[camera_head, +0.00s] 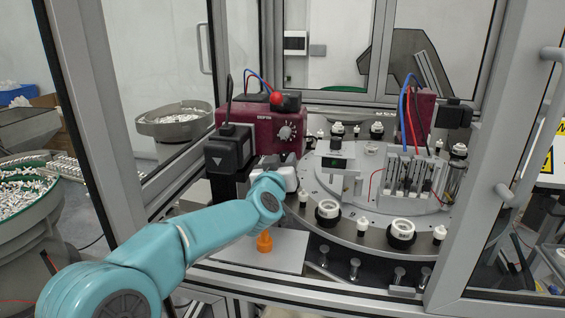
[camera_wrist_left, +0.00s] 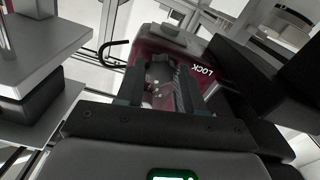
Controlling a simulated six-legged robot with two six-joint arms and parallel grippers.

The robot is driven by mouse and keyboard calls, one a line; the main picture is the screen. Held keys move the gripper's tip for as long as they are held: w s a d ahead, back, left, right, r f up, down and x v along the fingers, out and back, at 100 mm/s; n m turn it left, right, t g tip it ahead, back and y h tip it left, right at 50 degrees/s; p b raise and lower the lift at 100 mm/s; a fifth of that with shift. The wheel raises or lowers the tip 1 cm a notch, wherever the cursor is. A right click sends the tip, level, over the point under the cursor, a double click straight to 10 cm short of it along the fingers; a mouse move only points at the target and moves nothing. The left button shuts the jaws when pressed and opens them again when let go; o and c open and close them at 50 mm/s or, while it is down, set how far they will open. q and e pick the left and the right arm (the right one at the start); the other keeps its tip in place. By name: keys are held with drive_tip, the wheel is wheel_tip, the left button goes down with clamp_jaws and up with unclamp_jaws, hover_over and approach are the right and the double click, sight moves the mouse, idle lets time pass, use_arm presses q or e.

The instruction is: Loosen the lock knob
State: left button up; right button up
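My left arm comes in from the lower left in the head view and ends in the left gripper (camera_head: 277,172), in front of the maroon unit (camera_head: 262,128). In the left wrist view the gripper's two fingers (camera_wrist_left: 160,92) stand apart. A greyish lock knob (camera_wrist_left: 160,74) shows between them, beside the white word LOCK on the maroon face (camera_wrist_left: 205,70). I cannot tell whether the fingers touch it. In the head view the lock knob is not clearly seen. A pale dial (camera_head: 286,132) marked DEPTH is on the unit's front. My right gripper is not in view.
A black box (camera_head: 229,150) stands just left of the gripper. An orange part (camera_head: 264,241) stands on a grey plate (camera_head: 288,252) below my wrist. A round table (camera_head: 335,235) with white and black parts lies to the right. Cell frame posts (camera_head: 115,120) flank the opening.

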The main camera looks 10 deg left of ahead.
use_arm(q)
drive_tip(key=shift+n, duration=0.3)
drive_tip(key=n+b, duration=0.1)
drive_tip(key=n, duration=0.1)
drive_tip(key=shift+n+b, duration=0.3)
drive_tip(key=n+b, duration=0.1)
drive_tip(key=n, duration=0.2)
drive_tip(key=shift+n, duration=0.3)
drive_tip(key=n+b, duration=0.1)
drive_tip(key=n, duration=0.2)
drive_tip(key=shift+n+b, duration=0.3)
drive_tip(key=shift+b, duration=0.05)
drive_tip(key=n+b, duration=0.1)
drive_tip(key=n, duration=0.3)
drive_tip(key=shift+n, duration=0.3)
drive_tip(key=n+b, duration=0.2)
drive_tip(key=n, duration=0.3)
drive_tip(key=n+b, duration=0.1)
drive_tip(key=n, duration=0.5)
drive_tip(key=shift+b, duration=0.3)
